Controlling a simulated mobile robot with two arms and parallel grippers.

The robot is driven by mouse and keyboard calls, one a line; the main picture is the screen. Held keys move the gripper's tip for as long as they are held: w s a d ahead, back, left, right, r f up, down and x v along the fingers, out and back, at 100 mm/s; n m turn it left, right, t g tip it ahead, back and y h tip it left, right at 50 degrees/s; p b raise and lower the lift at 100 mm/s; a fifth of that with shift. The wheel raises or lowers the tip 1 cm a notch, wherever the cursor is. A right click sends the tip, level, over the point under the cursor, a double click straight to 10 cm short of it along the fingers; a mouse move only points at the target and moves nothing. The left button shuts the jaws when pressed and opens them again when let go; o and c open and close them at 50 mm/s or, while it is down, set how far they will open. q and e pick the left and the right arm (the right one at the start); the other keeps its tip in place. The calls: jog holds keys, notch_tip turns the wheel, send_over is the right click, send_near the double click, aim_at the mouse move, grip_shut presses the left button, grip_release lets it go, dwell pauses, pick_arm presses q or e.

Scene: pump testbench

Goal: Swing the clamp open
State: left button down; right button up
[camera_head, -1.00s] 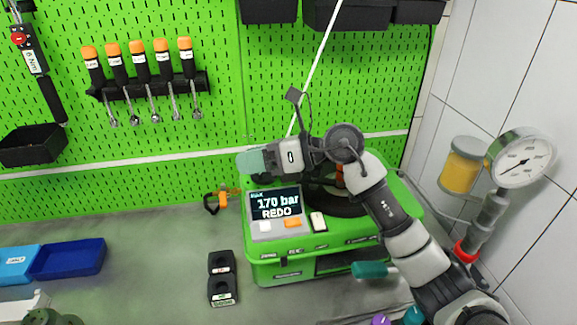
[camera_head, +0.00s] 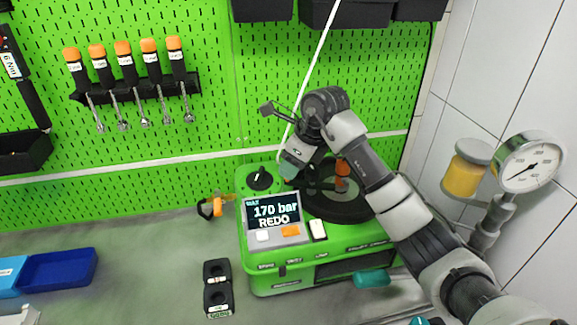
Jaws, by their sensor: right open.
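The green pump testbench (camera_head: 262,262) stands on the grey bench, its screen (camera_head: 272,212) reading "170 bar REDO". A round black plate (camera_head: 325,208) lies on its top, with an upright orange part (camera_head: 342,168) on it. I cannot tell for sure which part is the clamp; my right arm hides some of the plate. A black round base with a short lever (camera_head: 260,179) sits at the back left of the top. My right gripper (camera_head: 289,167), with teal fingertips, is open and points down between that lever and the plate; I cannot see whether it touches anything. My left gripper is not in view.
A pressure gauge (camera_head: 531,162) and a yellow-filled cup (camera_head: 466,172) stand at the right by the tiled wall. A small orange and black item (camera_head: 211,207) lies left of the testbench. A black two-socket block (camera_head: 217,285) and blue trays (camera_head: 60,268) lie on the bench.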

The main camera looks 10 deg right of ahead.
jog(key=shift+x, duration=1.45)
jog(key=shift+c, duration=0.2)
